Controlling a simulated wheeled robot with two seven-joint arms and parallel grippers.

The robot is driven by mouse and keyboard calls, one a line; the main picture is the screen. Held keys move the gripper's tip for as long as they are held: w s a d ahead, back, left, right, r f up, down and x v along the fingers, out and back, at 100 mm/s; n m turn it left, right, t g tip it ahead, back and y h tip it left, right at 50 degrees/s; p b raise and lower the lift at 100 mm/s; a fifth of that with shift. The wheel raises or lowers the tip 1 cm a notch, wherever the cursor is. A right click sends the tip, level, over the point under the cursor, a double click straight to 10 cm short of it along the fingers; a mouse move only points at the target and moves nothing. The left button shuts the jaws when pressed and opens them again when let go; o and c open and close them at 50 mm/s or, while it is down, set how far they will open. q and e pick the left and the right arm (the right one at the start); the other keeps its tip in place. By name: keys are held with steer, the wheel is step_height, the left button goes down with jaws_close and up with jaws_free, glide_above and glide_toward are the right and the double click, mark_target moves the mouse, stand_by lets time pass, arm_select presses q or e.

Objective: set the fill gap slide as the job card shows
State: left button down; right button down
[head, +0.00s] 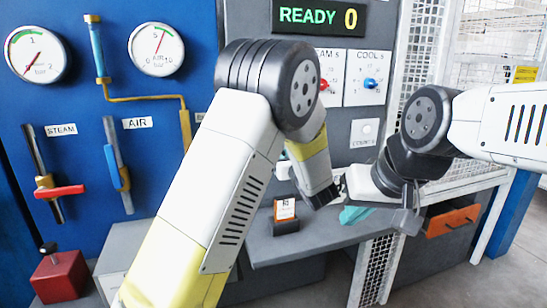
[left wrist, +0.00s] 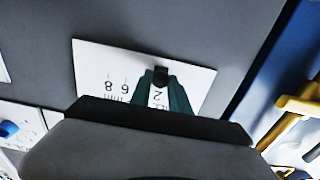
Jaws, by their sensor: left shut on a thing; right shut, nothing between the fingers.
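The fill gap slide shows in the left wrist view as a white scale plate (left wrist: 92,62) with the numbers 8, 6 and 2 visible and a black knob (left wrist: 160,73). My left gripper (left wrist: 162,84) is shut on the knob, its teal fingers on either side. The knob appears near the 2; the fingers hide part of the scale, so the exact setting cannot be read. In the head view my left arm hides the slide. The job card (head: 285,208), orange and white, stands on the shelf, too small to read. My right gripper (head: 354,214) is shut and empty over the shelf.
Steam (head: 324,85) and cool (head: 370,84) dials sit right of my left arm. A READY 0 display (head: 319,16) is above. Steam (head: 61,190) and air (head: 121,178) levers are on the blue wall. An orange drawer (head: 452,221) and mesh guard stand at the right.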

arm_select(q)
steer(key=d, duration=0.1)
steer(key=w+d, duration=0.1)
steer(key=d, duration=0.3)
steer(key=shift+w+d, duration=0.2)
steer(key=shift+w, duration=0.15)
steer(key=c, duration=1.2)
jaws_free()
steer(key=shift+c, duration=0.2)
